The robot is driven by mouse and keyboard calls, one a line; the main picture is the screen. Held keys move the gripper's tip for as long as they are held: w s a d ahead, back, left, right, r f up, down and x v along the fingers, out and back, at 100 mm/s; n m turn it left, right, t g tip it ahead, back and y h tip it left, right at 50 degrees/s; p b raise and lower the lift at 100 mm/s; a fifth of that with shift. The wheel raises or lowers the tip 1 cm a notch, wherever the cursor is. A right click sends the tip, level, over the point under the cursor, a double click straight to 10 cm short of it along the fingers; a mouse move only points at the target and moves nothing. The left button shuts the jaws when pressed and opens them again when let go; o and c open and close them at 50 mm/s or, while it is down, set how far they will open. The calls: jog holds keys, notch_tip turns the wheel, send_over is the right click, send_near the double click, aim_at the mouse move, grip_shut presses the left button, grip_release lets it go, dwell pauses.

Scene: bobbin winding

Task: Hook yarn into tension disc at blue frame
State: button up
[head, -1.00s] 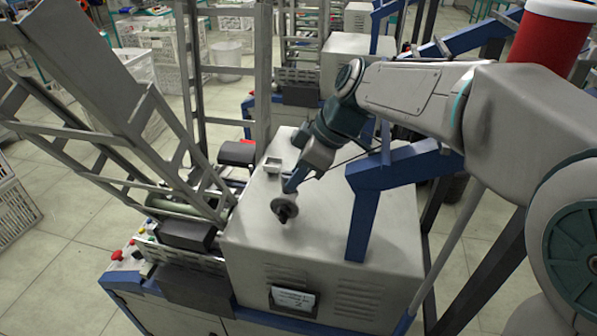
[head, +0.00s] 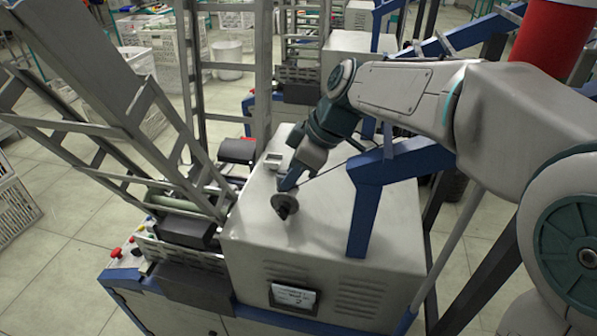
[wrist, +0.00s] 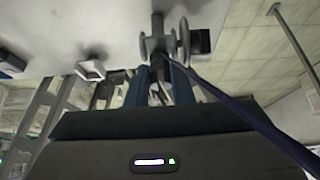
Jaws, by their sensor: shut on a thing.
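In the wrist view, two grey discs (wrist: 183,42) sit on a short post just beyond my fingertips. My gripper (head: 289,183) is shut on the yarn, with its blue fingers close behind the disc; they also show in the wrist view (wrist: 160,78). The yarn (head: 335,168) runs as a thin dark line from the fingers to the right, toward the blue frame (head: 364,205). I cannot tell whether the yarn touches the disc.
The grey housing top (head: 325,225) is clear in front of the disc. A small pale square part (head: 273,161) stands behind it to the left. A metal rack (head: 110,100) leans at the left. A red yarn cone (head: 555,38) stands at the upper right.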

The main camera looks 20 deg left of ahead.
jog(key=shift+s+a+r+p, duration=0.1)
jog(key=shift+s+a+p, duration=0.05)
jog(key=shift+a, duration=0.8)
jog(key=shift+s+a+r+p, duration=0.1)
jog(key=shift+a+p, duration=0.05)
jog(key=shift+a, duration=0.8)
jog(key=r+p, duration=0.1)
jog(key=r, duration=0.1)
jog(key=a+r+p, duration=0.1)
jog(key=r+p, duration=0.1)
jog(key=shift+r, duration=0.3)
